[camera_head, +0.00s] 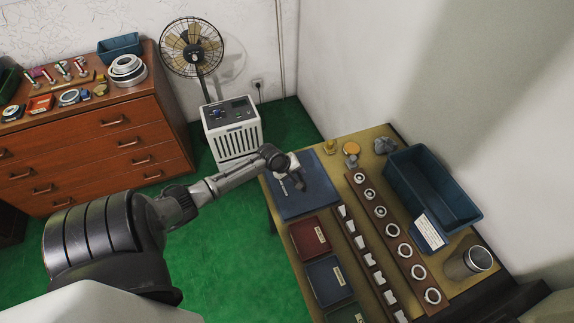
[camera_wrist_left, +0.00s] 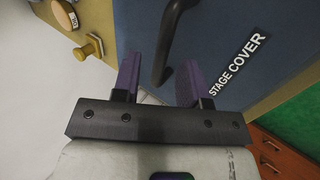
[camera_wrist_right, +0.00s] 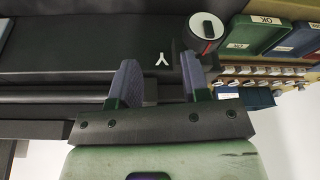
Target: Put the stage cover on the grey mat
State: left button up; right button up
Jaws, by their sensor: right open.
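The stage cover (camera_head: 312,205) is a flat blue panel at the far left end of the table. My left gripper (camera_head: 291,184) is over the cover. In the left wrist view its fingers (camera_wrist_left: 158,82) are apart, with the handle's end showing between them; contact cannot be told. My right gripper (camera_wrist_right: 160,82) is open and empty beside a dark surface. It is not in the head view. I cannot make out a grey mat.
Red (camera_head: 310,238) and blue (camera_head: 328,279) trays lie in front of the cover. Beside them are a row of white blocks (camera_head: 362,250) and a brown rack of rings (camera_head: 398,240). A blue bin (camera_head: 425,185) and a grey canister (camera_head: 470,263) stand to the right.

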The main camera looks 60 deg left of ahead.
pick_arm(q)
jog(key=p+v, duration=0.2)
jog(key=v, duration=0.6)
jog(key=s+d+f+m+g, duration=0.1)
jog(key=s+d+m, duration=0.35)
jog(key=d, duration=0.45)
jog(key=s+d+f+m+g, duration=0.15)
jog(key=s+d+m, duration=0.3)
jog(key=d, duration=0.45)
jog(key=s+d+r+m, duration=0.4)
jog(key=d+m, duration=0.1)
jog(key=d, duration=0.1)
jog(key=s+d+r+m, duration=0.4)
jog(key=d+m, duration=0.1)
jog(key=d, duration=0.2)
jog(key=shift+s+g, duration=0.15)
jog(key=shift+g, duration=0.2)
jog(key=shift+d, duration=0.15)
